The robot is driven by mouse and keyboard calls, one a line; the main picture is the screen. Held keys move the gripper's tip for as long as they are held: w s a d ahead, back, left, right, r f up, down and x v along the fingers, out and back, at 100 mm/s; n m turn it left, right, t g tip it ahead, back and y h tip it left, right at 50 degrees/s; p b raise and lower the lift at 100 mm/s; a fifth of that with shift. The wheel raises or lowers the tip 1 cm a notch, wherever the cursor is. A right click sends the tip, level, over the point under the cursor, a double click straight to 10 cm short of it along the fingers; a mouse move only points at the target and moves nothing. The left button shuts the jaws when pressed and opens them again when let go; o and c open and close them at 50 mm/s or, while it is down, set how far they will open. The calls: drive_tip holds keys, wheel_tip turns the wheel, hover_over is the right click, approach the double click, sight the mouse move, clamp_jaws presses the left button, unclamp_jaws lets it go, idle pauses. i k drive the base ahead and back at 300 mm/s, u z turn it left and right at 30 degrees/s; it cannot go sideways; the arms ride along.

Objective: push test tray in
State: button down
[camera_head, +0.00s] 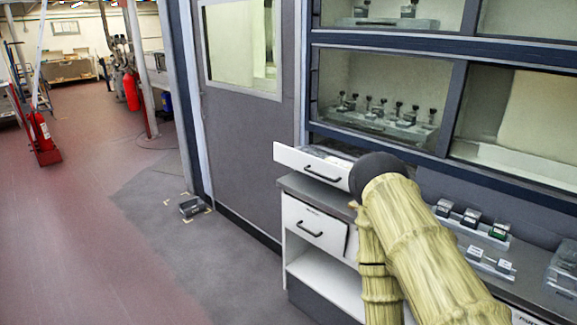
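A white drawer-like tray (309,169) with a dark bar handle sticks out at the left end of the grey counter, below the glazed cabinet. It stands open, and pale contents show inside it. Its right part is hidden behind my arm. I cannot read a label that names it as the test tray. A second white drawer (314,228) with a dark handle sits below the counter top. My arm, with a bamboo-like surface and a dark round joint, crosses the right half of the picture. My gripper does not show.
The grey counter (314,193) carries several small dark-topped blocks (470,218) on pale strips at right. A small dark object (192,207) lies on the floor inside corner marks. A grey door (239,130) stands left of the cabinet.

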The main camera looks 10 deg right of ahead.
sight(310, 160)
drive_tip(key=u, duration=0.4)
drive_tip(key=i, duration=1.15)
drive_tip(key=z, duration=0.4)
